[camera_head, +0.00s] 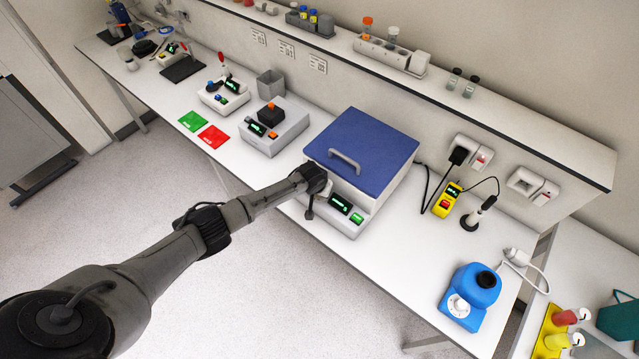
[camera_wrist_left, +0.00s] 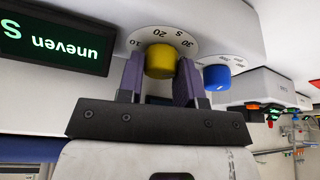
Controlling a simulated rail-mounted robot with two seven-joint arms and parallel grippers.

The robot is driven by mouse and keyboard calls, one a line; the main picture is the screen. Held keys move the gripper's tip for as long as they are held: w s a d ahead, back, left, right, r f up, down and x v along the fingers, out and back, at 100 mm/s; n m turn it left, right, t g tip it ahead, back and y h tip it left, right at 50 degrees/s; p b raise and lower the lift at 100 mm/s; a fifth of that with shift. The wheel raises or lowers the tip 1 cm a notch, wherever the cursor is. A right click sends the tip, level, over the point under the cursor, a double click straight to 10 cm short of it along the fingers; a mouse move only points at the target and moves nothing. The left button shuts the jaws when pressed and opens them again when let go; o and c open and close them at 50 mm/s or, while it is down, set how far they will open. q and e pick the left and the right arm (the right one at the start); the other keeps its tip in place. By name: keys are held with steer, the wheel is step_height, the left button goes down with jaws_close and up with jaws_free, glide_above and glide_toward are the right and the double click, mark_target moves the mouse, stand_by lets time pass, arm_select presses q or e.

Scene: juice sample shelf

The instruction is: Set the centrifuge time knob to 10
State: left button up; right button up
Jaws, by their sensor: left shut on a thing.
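The centrifuge is a white box with a blue lid (camera_head: 362,150) and a handle, in the middle of the bench in the head view. Its front has a green-lit display (camera_head: 340,204). In the left wrist view, upside down, the display (camera_wrist_left: 55,40) reads "uneven" and "S". Beside it a white dial plate (camera_wrist_left: 162,34) carries 10, 20 and 30. My left gripper (camera_wrist_left: 160,76) is shut on the yellow knob (camera_wrist_left: 161,58) at this dial, one finger on each side. I cannot tell which number the knob points to. In the head view my left arm covers the knob.
A blue knob (camera_wrist_left: 217,77) sits close beside the yellow one. A grey device (camera_head: 273,128) stands left of the centrifuge. A yellow meter (camera_head: 446,201) and a blue mixer (camera_head: 471,294) stand to its right. Bare bench lies in front of the meter.

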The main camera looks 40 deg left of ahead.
arm_select(q)
steer(key=shift+d+r+n+y+p, duration=0.15)
steer(key=shift+n+y+p, duration=0.35)
steer(key=shift+n, duration=0.7)
steer(key=shift+n+g+y+p, duration=0.3)
steer(key=shift+n+g+p, duration=0.1)
steer(key=shift+n, duration=0.6)
steer(key=o, duration=0.6)
steer(key=shift+s+d+r+p, duration=0.1)
steer(key=shift+r+p, duration=0.2)
steer(key=shift+r, duration=0.2)
steer(key=v, duration=1.2)
steer(key=shift+r+p, duration=0.2)
steer(key=shift+p, duration=0.1)
